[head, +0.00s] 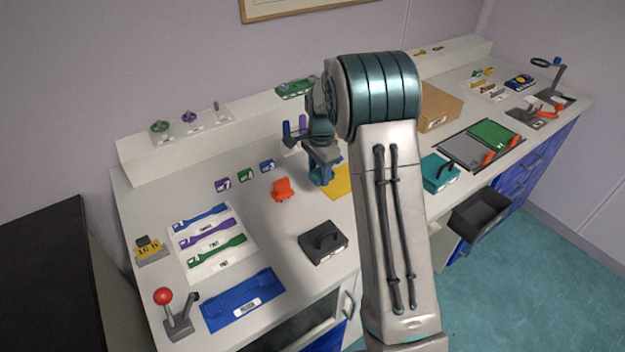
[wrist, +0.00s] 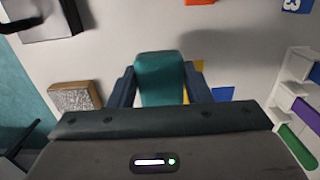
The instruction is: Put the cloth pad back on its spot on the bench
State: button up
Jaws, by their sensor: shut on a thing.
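My gripper (wrist: 160,88) is shut on a teal, rounded pad, which I take to be the cloth pad (wrist: 160,72). The pad stands out between the two dark fingers in the wrist view. In the head view my gripper (head: 322,172) hangs over the middle of the bench, where the pad is hard to make out. A flat yellow patch (head: 341,184) lies on the bench beside and behind the gripper. In the wrist view yellow and a blue patch (wrist: 222,93) show past the right finger, partly hidden. I cannot tell which marking is the pad's spot.
Small tags (head: 245,174) lie behind. A teal block with a black handle (head: 440,172) is to the right. My arm hides part of the bench.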

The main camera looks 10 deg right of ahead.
aim_at(313, 194)
jog(key=shift+w+a+f, duration=0.45)
jog(key=shift+a+f, duration=0.05)
jog(key=shift+a, duration=0.2)
notch_tip(313, 194, down, 4)
jog(key=shift+r+p, duration=0.1)
jog(key=shift+p, duration=0.5)
jog(key=shift+f, duration=0.2)
jog(key=shift+f+b, duration=0.45)
jog(key=shift+f, duration=0.05)
jog(key=o, duration=1)
jog(key=shift+r, duration=0.1)
jog(key=shift+c, duration=0.2)
jog(key=shift+r, duration=0.15)
